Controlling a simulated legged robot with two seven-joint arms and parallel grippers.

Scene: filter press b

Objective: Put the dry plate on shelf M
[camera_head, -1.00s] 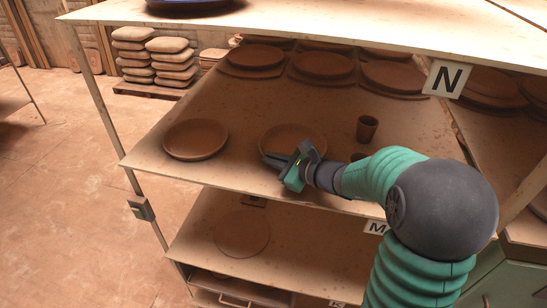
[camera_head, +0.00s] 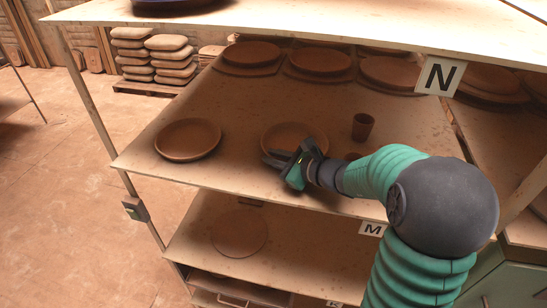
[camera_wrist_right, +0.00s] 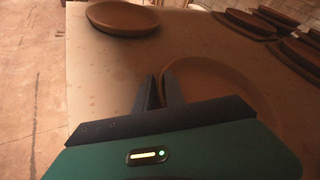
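A round brown plate (camera_head: 296,136) is at the middle board (camera_head: 250,105), whose front edge carries the M label (camera_head: 372,228). My right gripper (camera_head: 278,158) is at this plate's near-left rim. In the right wrist view its fingers (camera_wrist_right: 160,92) are close together with the rim of the plate (camera_wrist_right: 215,82) between them, so it looks shut on the rim. Whether the plate touches the board is unclear. A second plate (camera_head: 188,139) lies to the left on the same board, also seen in the wrist view (camera_wrist_right: 123,18). Neither is marked dry. My left gripper is not in view.
A small cup (camera_head: 362,127) stands right of the plate; another is mostly hidden by my arm. Several plates on slabs (camera_head: 320,60) fill the back. The board labelled N (camera_head: 438,76) hangs above. A round disc (camera_head: 240,233) lies on the lower board. Between the two front plates is bare board.

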